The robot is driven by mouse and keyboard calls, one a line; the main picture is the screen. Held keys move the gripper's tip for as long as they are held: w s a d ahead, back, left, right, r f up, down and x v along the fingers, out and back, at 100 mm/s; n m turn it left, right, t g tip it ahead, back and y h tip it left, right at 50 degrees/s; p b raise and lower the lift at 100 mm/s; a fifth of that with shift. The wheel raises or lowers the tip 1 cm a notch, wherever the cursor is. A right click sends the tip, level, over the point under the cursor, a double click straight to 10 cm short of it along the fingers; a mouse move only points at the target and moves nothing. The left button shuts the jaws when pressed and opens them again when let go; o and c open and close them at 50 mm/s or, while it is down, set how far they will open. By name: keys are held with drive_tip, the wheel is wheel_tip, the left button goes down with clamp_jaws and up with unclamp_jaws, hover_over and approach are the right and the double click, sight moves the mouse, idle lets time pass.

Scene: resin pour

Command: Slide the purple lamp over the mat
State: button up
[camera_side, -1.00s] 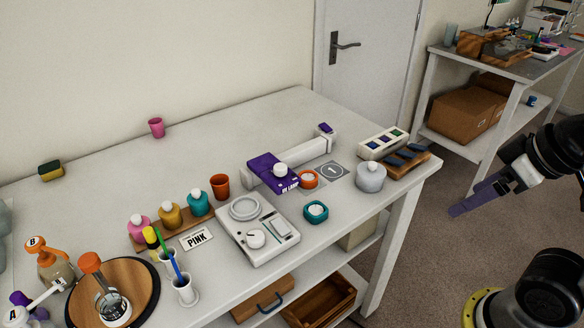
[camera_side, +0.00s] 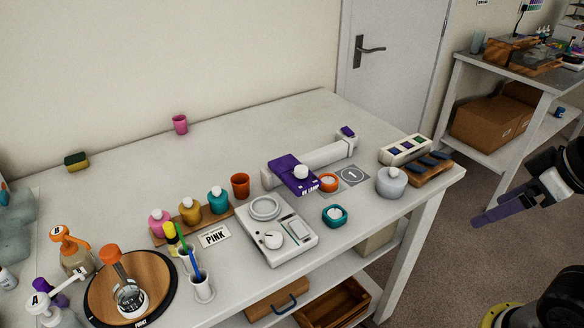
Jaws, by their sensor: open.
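The purple lamp (camera_side: 284,168) is a flat block with a white knob on top and white lettering on its front. It sits at the left end of a white rail (camera_side: 325,154). The grey mat (camera_side: 355,180), marked with a circled 1, lies on the table to the lamp's right. The lamp is not over it. A small orange mould (camera_side: 328,183) with pale contents stands between them, by the mat's left edge. My gripper (camera_side: 482,221), with purple fingers, is off the table's right side, well away from the lamp. It looks empty; the gap between its fingers is hard to see.
A teal mould (camera_side: 334,216) and a white scale (camera_side: 284,245) are in front of the lamp. A grey-white jar (camera_side: 391,184) and a wooden rack (camera_side: 430,170) stand right of the mat. Bottles, cups and a round wooden board (camera_side: 160,275) fill the left. The back of the table is mostly clear.

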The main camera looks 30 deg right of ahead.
drive_tip(key=shift+s+f, duration=0.1)
drive_tip(key=shift+s, duration=0.05)
drive_tip(key=c, duration=0.3)
drive_tip(key=shift+s+r, duration=0.2)
drive_tip(key=shift+r, duration=0.05)
drive_tip(key=shift+c, duration=0.4)
drive_tip(key=w+a+r+n+g, duration=0.2)
drive_tip(key=w+r+n, duration=0.1)
drive_tip(key=w+r, duration=1.2)
drive_tip(key=n+g, duration=0.2)
drive_tip(key=g, duration=0.2)
hover_over(301, 168)
wheel_tip(301, 168, down, 11)
wheel_tip(301, 168, down, 14)
drive_tip(key=shift+r, duration=0.2)
